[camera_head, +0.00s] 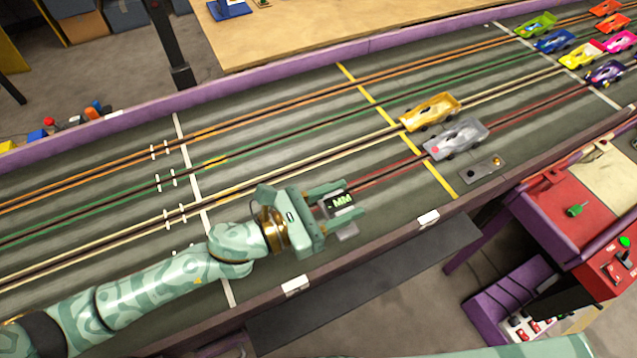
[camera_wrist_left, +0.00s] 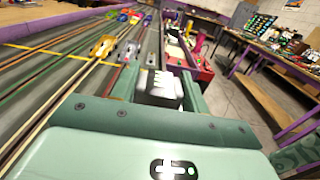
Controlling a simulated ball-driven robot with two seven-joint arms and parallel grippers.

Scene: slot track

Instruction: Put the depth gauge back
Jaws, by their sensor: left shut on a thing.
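The depth gauge (camera_head: 340,201) is a small grey and black block with a green "MM" display. My left gripper (camera_head: 346,207) is shut on it, holding it over the near side of the track. In the left wrist view the gauge (camera_wrist_left: 158,90) sits between the two fingers, its face mostly turned away. A flat grey plate (camera_head: 483,169) with a dark spot and a brass-coloured spot lies on the track to the right, apart from the gripper. My right gripper is out of view.
A gold car (camera_head: 431,111) and a silver car (camera_head: 456,139) stand on the track near a yellow line. Several more cars are at the far right. The purple near edge (camera_head: 380,239) borders the track. A red cabinet (camera_head: 570,205) stands beyond it.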

